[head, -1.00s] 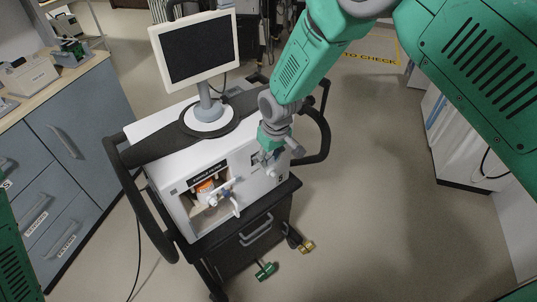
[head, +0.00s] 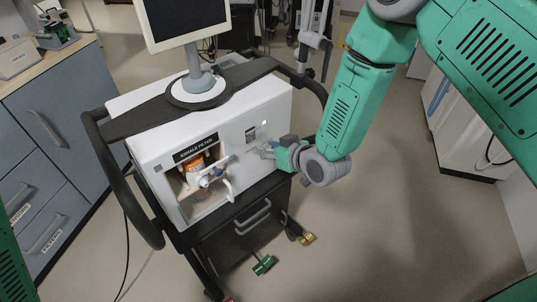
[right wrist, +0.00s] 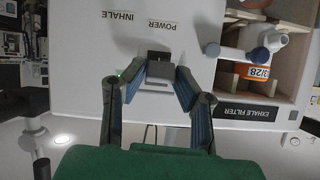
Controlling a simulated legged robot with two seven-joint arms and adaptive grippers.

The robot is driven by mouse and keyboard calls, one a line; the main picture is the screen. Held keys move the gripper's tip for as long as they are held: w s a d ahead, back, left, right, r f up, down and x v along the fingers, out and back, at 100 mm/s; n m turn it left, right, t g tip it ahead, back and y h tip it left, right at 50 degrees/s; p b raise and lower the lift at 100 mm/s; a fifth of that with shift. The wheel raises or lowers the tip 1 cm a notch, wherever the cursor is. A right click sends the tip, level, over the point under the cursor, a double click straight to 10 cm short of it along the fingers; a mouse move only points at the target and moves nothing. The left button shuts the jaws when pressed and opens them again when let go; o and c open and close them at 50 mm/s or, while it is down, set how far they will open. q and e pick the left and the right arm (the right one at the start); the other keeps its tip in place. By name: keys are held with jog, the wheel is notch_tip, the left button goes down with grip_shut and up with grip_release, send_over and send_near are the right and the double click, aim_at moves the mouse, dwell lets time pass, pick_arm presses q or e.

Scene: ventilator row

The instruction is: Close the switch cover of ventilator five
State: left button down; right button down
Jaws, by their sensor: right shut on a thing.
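The ventilator (head: 255,112) is a white box on a dark cart, with a monitor on top. My right gripper (head: 268,152) is at the right part of its front face. In the right wrist view its two fingers (right wrist: 158,76) close on a small grey piece, which looks like the switch cover (right wrist: 158,62), beside the POWER label (right wrist: 163,25). The fingers partly hide it, so I cannot tell its exact angle. My left gripper is out of view.
Left of the gripper is an open filter bay (head: 200,188) with a white tube (head: 229,188) standing out. A black handle (head: 120,195) curves along the cart's left side. Blue-grey drawers (head: 45,140) stand at left.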

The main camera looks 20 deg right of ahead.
jog(key=w+f+t+y+b, duration=0.1)
jog(key=t+b, duration=0.2)
jog(key=b, duration=0.2)
jog(key=w+a+f+t+y+b, duration=0.1)
jog(key=f+t+b, duration=0.1)
jog(key=b, duration=0.3)
jog(key=w+f+t+y+b, duration=0.1)
jog(key=t+y+b, duration=0.1)
jog(key=b, duration=0.4)
jog(key=shift+a+f+t, duration=0.15)
jog(key=shift+f+t, duration=0.1)
jog(key=shift+t, duration=0.55)
jog(key=shift+w+r, duration=0.1)
jog(key=shift+r, duration=0.05)
jog(key=c, duration=1.3)
grip_release()
jog(key=shift+w, duration=0.2)
jog(key=shift+s, duration=0.15)
jog(key=v, duration=1.2)
jog(key=shift+a+f, duration=0.1)
jog(key=shift+f, duration=0.1)
jog(key=shift+a, duration=0.1)
